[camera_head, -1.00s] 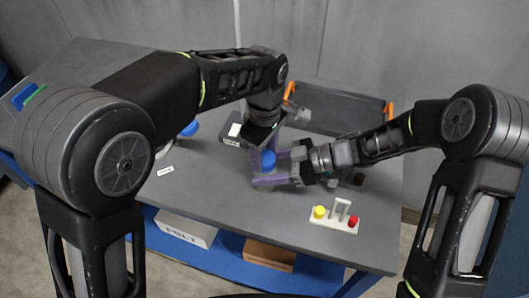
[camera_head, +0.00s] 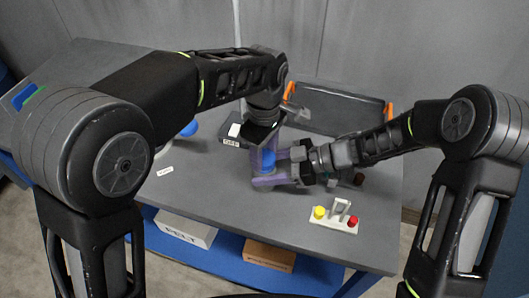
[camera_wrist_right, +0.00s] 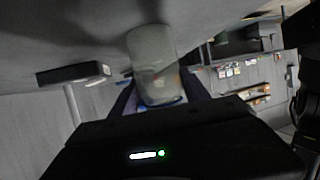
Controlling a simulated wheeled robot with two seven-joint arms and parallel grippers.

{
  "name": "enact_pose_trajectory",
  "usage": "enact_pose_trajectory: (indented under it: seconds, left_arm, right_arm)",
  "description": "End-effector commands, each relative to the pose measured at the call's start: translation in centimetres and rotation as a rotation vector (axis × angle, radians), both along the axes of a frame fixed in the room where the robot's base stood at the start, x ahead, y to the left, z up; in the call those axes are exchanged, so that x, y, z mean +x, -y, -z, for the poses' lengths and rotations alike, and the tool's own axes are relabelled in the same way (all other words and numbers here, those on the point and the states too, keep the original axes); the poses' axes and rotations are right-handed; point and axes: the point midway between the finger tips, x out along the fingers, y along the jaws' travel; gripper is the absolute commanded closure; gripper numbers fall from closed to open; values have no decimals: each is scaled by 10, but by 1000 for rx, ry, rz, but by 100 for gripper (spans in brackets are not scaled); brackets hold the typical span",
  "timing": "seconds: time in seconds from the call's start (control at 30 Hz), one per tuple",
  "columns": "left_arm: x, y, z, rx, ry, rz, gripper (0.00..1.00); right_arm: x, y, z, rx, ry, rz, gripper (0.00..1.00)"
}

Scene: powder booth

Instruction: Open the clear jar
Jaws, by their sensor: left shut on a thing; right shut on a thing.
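My left gripper (camera_head: 267,154) comes down from above and is shut on the lid. My right gripper (camera_head: 267,173) reaches in from the right, lower down, and is shut on the jar. In the right wrist view the jar sits between its fingers, with a little blue at the gripper edge (camera_wrist_right: 170,103). Most of the jar body is hidden by fingers in the head view.
A white block with yellow and red knobs (camera_head: 333,216) lies at the front right. A dark labelled box (camera_head: 231,138) stands behind left. A tray with orange handles (camera_head: 340,108) is at the back.

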Motion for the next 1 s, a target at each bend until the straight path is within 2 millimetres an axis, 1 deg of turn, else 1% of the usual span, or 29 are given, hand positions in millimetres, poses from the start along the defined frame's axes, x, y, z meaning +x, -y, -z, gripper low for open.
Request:
enact_pose_trajectory:
  seconds: [0.5,1.0]
  left_arm:
    - [0,0,-18,0,0,0,100]
    - [0,0,-23,-1,2,0,100]
  right_arm:
    - [0,0,0,0,-1,0,100]
    - [0,0,0,0,-1,0,100]
